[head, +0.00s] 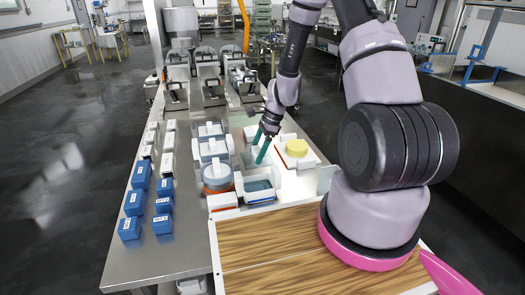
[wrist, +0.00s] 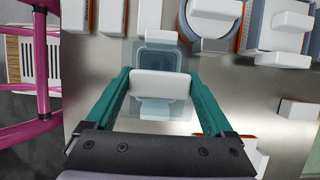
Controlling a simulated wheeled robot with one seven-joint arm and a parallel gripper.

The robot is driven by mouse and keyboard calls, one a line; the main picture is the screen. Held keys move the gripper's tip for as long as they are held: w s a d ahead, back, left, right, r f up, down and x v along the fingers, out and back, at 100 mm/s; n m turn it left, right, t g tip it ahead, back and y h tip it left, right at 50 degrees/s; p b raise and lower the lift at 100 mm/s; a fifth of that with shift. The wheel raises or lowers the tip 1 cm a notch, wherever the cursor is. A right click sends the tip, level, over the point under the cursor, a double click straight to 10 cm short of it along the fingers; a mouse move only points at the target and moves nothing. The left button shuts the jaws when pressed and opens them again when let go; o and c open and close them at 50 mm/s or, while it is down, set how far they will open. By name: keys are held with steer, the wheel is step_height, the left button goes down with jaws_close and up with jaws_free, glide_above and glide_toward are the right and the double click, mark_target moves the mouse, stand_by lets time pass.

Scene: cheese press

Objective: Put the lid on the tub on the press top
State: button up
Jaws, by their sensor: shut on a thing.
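A grey-blue tub (wrist: 160,62) shows through and beyond the lid. I cannot tell how far the lid is above the surface below, or whether it touches the tub. In the head view an open blue-rimmed tub (head: 259,184) stands just in front of the gripper; the lid is hard to make out there.
Grey-lidded round and square tubs (head: 213,150) stand left of the gripper. Blue boxes (head: 129,228) and white boxes line the steel table (head: 185,250). A wooden board (head: 270,245) lies in front.

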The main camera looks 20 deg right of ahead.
steer(key=shift+f, duration=5.05)
steer(key=shift+f, duration=0.35)
steer(key=o, duration=1.2)
steer(key=shift+c, duration=0.2)
steer(key=shift+r, duration=5.4)
